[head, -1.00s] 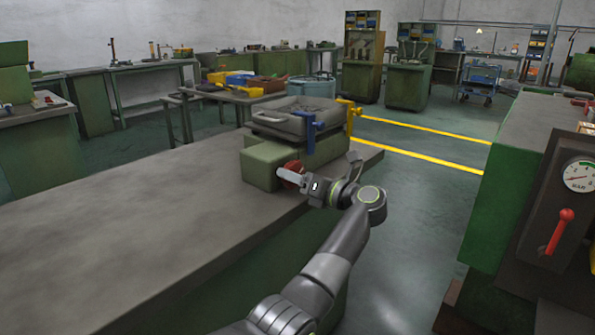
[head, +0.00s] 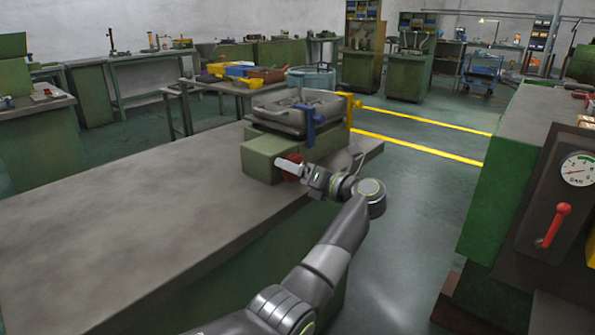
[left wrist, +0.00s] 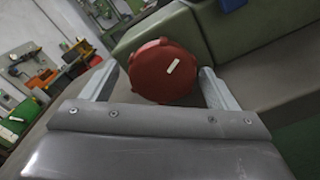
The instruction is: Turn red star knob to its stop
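The red star knob (left wrist: 165,72) sits on the front of a green block (head: 262,155) on the workbench. It has a lobed rim and a short pale mark, tilted up to the right in the left wrist view. In the head view, the knob (head: 292,168) is partly hidden by my left gripper (head: 291,169). In the left wrist view, my left gripper's (left wrist: 160,85) fingers stand on either side of the knob, with a narrow gap visible at the left finger; the right finger is very close to the rim. My right gripper is not in view.
A grey tray-like fixture (head: 299,105) with a blue clamp (head: 311,127) and a yellow clamp (head: 350,108) stands above the block. A machine with a gauge (head: 577,169) and red lever (head: 556,224) stands at right.

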